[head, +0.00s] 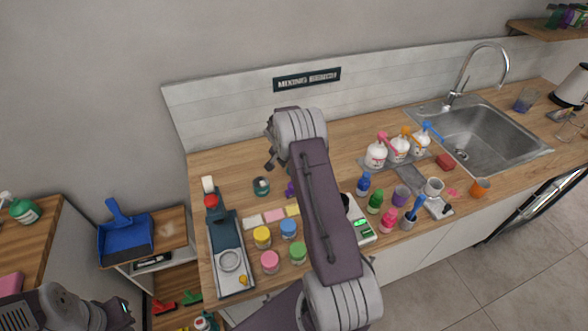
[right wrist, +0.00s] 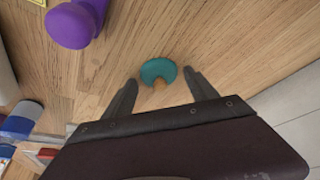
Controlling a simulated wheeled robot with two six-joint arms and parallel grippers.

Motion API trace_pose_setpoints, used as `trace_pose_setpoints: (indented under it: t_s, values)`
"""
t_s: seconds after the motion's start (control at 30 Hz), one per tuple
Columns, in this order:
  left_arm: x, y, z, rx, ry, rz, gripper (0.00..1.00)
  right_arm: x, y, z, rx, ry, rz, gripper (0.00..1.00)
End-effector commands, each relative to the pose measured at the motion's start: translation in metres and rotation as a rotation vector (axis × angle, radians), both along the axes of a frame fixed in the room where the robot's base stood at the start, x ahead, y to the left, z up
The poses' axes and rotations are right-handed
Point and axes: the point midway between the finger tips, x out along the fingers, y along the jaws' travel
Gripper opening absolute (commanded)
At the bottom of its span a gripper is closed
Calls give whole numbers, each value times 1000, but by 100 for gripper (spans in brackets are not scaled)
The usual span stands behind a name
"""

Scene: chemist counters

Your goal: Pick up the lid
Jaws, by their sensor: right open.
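A small round teal piece with a tan middle, which looks like the lid, lies on the wooden counter in the right wrist view (right wrist: 158,73). A small teal item, apparently the same one, shows in the head view (head: 261,186) at the back left of the counter. My right gripper (right wrist: 158,90) is open and empty, with the teal piece between and just beyond its fingertips. In the head view my right gripper (head: 271,158) is above and behind the teal item, partly hidden by its wrist. My left gripper (head: 122,314) is at the lower left, away from the counter; its jaws are unclear.
A purple item (right wrist: 75,25) stands near the teal piece. A grey-green tray (head: 229,262) lies at the counter's left end. Yellow (head: 262,237), blue, pink and green jars stand in front. Pump bottles (head: 376,154) and a sink (head: 490,140) are to the right. A backsplash (head: 220,108) rises behind.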

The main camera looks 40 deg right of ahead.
Motion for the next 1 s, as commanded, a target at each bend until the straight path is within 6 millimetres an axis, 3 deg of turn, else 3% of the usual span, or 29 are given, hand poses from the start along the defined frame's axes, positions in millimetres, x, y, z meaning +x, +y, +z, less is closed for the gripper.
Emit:
trace_pose_setpoints:
  t_s: [0.03,0.2,0.23,0.8,1.0]
  values:
    - [0,0,0,0,0,0,0,0,0,0,0,0,0,50]
    - [0,0,0,0,0,0,0,0,0,0,1,0,0,3]
    - [0,0,0,0,0,0,0,0,0,0,0,1,0,1]
    - [0,0,-1,0,0,0,0,-2,1,-3,3,8,-1,0]
    - [0,0,-6,0,0,0,0,-2,0,15,2,5,-2,0]
